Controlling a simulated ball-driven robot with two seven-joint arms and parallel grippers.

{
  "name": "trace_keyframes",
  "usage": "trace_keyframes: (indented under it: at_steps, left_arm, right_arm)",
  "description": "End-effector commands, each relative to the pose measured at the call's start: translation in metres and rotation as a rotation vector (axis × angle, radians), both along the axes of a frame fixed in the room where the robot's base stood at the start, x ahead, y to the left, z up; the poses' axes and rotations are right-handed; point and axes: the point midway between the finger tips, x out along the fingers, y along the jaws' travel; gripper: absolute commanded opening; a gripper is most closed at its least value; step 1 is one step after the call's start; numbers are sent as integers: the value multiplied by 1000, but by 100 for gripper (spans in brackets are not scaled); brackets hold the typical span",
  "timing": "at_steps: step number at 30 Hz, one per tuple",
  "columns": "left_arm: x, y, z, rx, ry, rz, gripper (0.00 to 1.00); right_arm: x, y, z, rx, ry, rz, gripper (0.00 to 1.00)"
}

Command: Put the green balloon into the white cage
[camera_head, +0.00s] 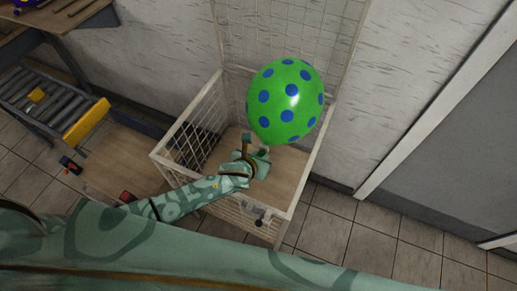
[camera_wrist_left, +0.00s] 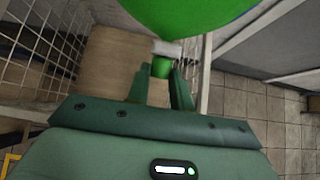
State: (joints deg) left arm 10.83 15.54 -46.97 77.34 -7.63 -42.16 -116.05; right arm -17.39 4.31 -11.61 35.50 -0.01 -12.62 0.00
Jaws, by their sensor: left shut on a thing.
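The green balloon (camera_head: 284,103) with blue dots is held upright at the end of my left arm. My left gripper (camera_head: 262,153) is shut on its lower end. In the left wrist view the balloon (camera_wrist_left: 190,12) fills the top, and its green neck shows between the fingers of the gripper (camera_wrist_left: 160,85). The white cage (camera_head: 183,128) has low wire sides, a tall wire back and a wooden floor. The gripper and balloon are over the cage's opening in the head view; their height above the floor is hard to tell. My right gripper is not in view.
A roller conveyor (camera_head: 45,98) with a yellow end stands at the left, below a wooden table (camera_head: 50,28). A grey door (camera_head: 455,130) is at the right. The tiled floor (camera_head: 365,238) right of the cage is clear.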

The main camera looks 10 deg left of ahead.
Motion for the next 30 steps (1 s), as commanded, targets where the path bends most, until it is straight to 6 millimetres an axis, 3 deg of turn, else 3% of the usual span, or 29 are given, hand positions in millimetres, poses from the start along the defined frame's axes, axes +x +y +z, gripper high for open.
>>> trace_keyframes:
  at_steps: [8,20,30]
  left_arm:
    - [-1,0,-24,2,2,-1,10]
    - [-1,0,-81,1,2,-1,10]
    - [0,1,-127,3,2,-1,10]
  right_arm:
    - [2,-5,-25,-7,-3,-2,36]
    - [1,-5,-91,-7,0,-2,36]
    - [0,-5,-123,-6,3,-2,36]
